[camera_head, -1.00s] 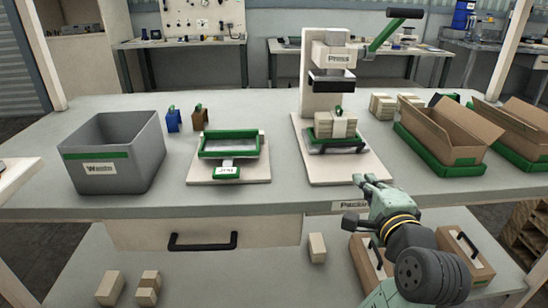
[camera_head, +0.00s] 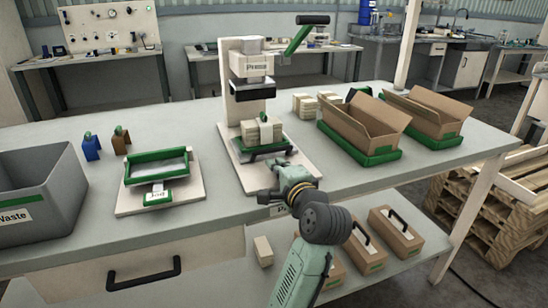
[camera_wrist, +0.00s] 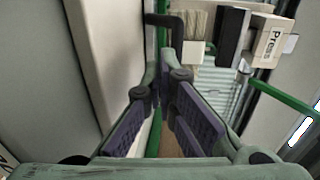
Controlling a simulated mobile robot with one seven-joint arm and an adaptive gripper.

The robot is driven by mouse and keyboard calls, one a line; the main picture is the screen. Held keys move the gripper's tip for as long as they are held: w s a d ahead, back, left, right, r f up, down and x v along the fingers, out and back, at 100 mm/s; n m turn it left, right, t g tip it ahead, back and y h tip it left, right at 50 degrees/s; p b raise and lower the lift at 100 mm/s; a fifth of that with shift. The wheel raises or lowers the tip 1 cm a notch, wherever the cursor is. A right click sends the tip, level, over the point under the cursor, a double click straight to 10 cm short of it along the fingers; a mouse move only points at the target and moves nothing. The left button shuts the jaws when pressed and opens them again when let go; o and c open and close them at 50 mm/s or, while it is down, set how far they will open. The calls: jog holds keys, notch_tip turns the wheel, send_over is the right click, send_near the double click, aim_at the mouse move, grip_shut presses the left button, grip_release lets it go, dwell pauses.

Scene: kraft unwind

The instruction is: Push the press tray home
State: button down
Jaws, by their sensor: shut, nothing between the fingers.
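The press (camera_head: 245,65) stands upright on a pale base board on the bench, its dark ram above the tray. The green press tray (camera_head: 266,149) sits on that board under the ram, with a stack of tan blocks (camera_head: 262,131) in it and a dark handle at its front. My gripper (camera_head: 276,167) is shut and empty, close in front of the tray's handle; I cannot tell whether they touch. In the wrist view my fingertips (camera_wrist: 161,72) point toward the dark handle (camera_wrist: 165,20), and the press (camera_wrist: 267,42) shows at the upper right.
A grey waste bin (camera_head: 40,195) and a green-framed jig (camera_head: 157,168) stand to the left. Open cardboard boxes (camera_head: 368,123) in green trays stand to the right. Tan blocks (camera_head: 304,104) lie behind. Closed boxes (camera_head: 395,232) sit on the lower shelf.

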aim_at(268, 152)
jog(key=shift+w+a+r, duration=0.1)
jog(key=shift+w+a, duration=0.05)
jog(key=shift+w, duration=0.35)
jog(key=shift+w+a+r, duration=0.1)
jog(key=shift+w+a, duration=0.05)
jog(key=shift+w, duration=0.3)
jog(key=shift+w+a+r, duration=0.1)
jog(key=shift+w, duration=0.25)
jog(key=x, duration=0.2)
jog(key=p+x, duration=0.1)
jog(key=x, duration=0.1)
jog(key=shift+r, duration=0.15)
jog(key=shift+s, duration=0.1)
